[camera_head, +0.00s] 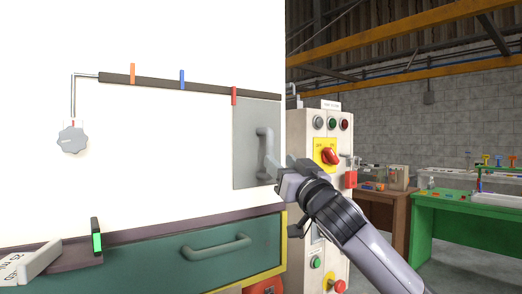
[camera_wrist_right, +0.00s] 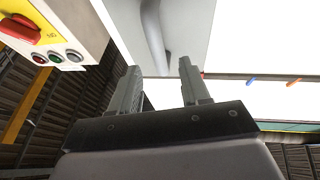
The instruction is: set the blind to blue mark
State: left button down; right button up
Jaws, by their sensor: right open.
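The blind is a grey panel (camera_head: 246,150) with a grey handle (camera_head: 265,150), under the right end of a dark rail (camera_head: 150,81) on the white wall. A blue mark (camera_head: 182,79) stands mid-rail, an orange mark (camera_head: 132,73) left of it. A red mark (camera_head: 234,95) is at the panel's left edge. My right gripper (camera_head: 282,170) is just right of the handle. In the right wrist view, my right gripper (camera_wrist_right: 160,82) is open and empty, with the handle (camera_wrist_right: 155,35) beyond its fingertips. The blue mark (camera_wrist_right: 251,81) shows there too. My left gripper is out of view.
A grey knob (camera_head: 72,140) hangs at the rail's left end. Below is a green drawer (camera_head: 180,258) with a handle. A control cabinet (camera_head: 318,108) with a red switch stands close behind my right arm. Benches (camera_head: 440,200) stand at right.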

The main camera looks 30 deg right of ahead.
aim_at(272, 150)
jog(key=shift+w+d+r, duration=0.15)
jog(key=shift+w+r, duration=0.2)
jog(key=shift+r, duration=0.15)
jog(key=p+x, duration=0.2)
jog(key=x, duration=0.2)
jog(key=shift+r, duration=0.1)
jog(key=shift+p+x, duration=0.55)
jog(key=shift+x, duration=0.5)
jog(key=shift+w, duration=0.1)
grip_shut()
